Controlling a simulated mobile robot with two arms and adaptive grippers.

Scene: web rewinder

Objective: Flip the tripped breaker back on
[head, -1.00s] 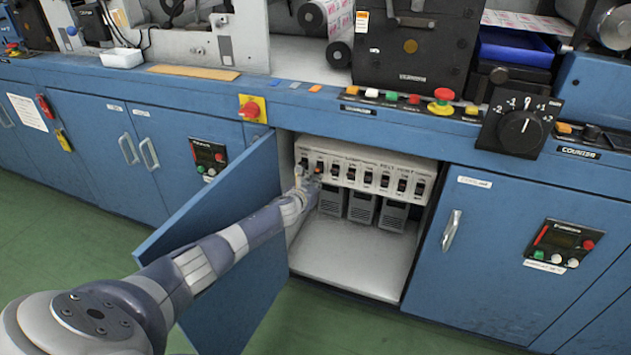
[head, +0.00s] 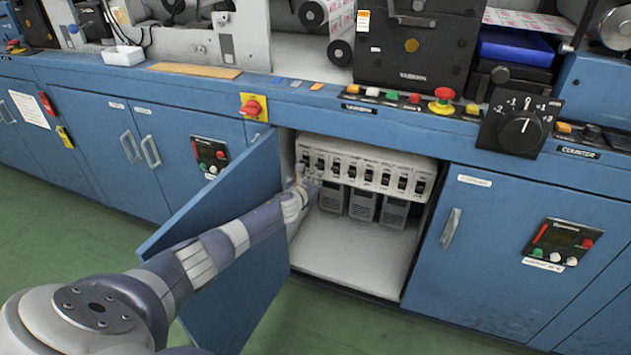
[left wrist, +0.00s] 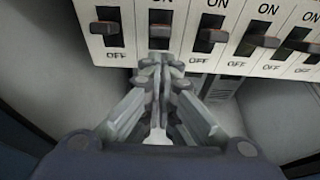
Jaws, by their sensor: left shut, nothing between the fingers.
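The breaker panel (head: 365,172) is a pale strip with a row of dark levers inside the open cabinet. In the left wrist view the panel (left wrist: 133,14) shows ON above and OFF below the levers. My left gripper (head: 305,182) is at the panel's left end. In the left wrist view my left gripper (left wrist: 160,68) is shut and empty, its tips just below the second breaker (left wrist: 159,31), covering its lower label. Whether they touch it, I cannot tell. No lever stands out clearly as tripped. My right gripper is not in view.
The open blue door (head: 225,225) stands left of the cabinet, with my left arm passing over it. Grey vented units (head: 362,206) sit under the panel. The cabinet floor (head: 350,255) is clear. A counter with buttons and a dial (head: 520,128) runs above.

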